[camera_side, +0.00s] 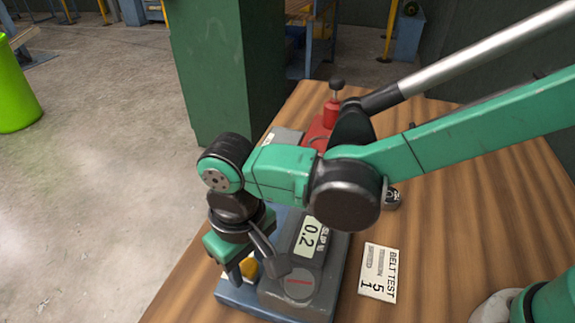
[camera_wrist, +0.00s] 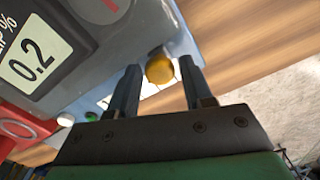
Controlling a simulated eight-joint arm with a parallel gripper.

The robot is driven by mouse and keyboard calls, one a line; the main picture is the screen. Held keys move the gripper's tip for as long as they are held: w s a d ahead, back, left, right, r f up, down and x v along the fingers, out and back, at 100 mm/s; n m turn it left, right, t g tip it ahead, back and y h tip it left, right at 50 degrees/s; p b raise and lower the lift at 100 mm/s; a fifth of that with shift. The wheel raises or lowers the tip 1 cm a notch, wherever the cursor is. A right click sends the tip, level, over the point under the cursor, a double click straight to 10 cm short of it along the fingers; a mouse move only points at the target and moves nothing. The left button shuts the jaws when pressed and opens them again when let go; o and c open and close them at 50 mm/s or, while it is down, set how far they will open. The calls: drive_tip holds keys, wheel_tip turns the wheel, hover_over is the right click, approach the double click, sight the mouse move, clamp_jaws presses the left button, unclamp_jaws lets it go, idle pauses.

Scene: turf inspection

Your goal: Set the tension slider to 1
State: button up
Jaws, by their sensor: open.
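A yellow-orange knob (camera_wrist: 160,67), which looks like the slider's handle, stands on a pale scale strip on the grey-blue machine (camera_side: 330,280). It also shows partly in the side view (camera_side: 249,268), beside the machine's grey housing. My gripper (camera_wrist: 158,72) is open, with one finger on each side of the knob. I cannot tell whether either finger touches it. In the side view my gripper (camera_side: 240,268) points down over the machine's near left part. The display (camera_side: 308,236) reads 0.2, also in the wrist view (camera_wrist: 36,60). The slider's scale marks are mostly hidden and unreadable.
A card (camera_side: 378,272) reading "BELT TEST" with 5 and 1 lies on the wooden table (camera_side: 470,220), right of the machine. A red part with a black knob (camera_side: 330,112) rises behind my arm. A green button (camera_wrist: 91,116) sits near the left finger.

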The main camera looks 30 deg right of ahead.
drive_tip(key=shift+f, duration=0.1)
clamp_jaws()
idle(1.4)
